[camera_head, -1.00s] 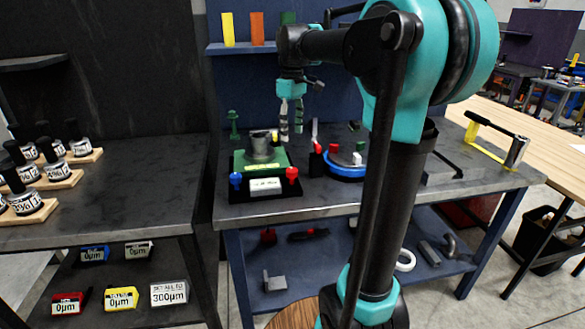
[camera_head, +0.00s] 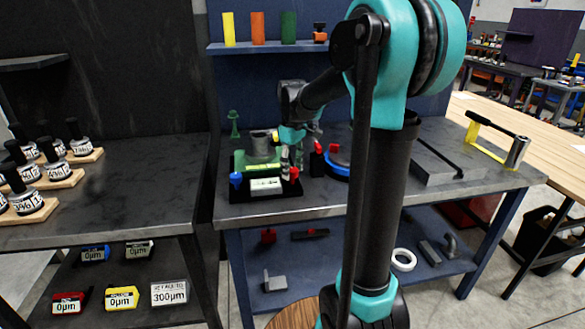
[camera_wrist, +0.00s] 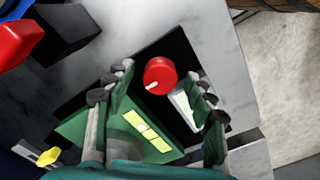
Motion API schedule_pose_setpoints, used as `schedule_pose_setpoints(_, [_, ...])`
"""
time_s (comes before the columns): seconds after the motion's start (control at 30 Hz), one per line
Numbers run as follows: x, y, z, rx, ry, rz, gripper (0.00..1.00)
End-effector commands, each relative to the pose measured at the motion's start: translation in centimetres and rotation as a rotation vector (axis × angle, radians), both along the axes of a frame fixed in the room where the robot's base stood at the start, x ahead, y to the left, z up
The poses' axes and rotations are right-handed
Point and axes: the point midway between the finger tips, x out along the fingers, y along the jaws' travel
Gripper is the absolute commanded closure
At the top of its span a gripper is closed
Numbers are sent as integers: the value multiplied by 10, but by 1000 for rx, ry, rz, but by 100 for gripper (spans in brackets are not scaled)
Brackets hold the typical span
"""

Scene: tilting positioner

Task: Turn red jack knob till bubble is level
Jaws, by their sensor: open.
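The red jack knob (camera_head: 294,173) is at the front right corner of the positioner in the head view. In the wrist view the red knob (camera_wrist: 159,74), round with a white mark toward its lower left, lies between my fingertips. My gripper (camera_wrist: 164,88) is open, with a finger on either side of the knob and visible gaps. In the head view my gripper (camera_head: 291,160) hangs over the knob and partly covers it. The vial also shows in the head view (camera_head: 263,167).
A blue round fixture (camera_head: 337,168) with red blocks sits close to the right. The bench front edge (camera_head: 330,212) is near.

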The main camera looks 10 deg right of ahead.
Motion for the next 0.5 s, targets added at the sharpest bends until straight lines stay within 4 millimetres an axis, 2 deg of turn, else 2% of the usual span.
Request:
schedule_pose_setpoints(0.17, [0,0,0,0,0,0,48])
schedule_pose_setpoints(0.5, [0,0,0,0,0,0,90])
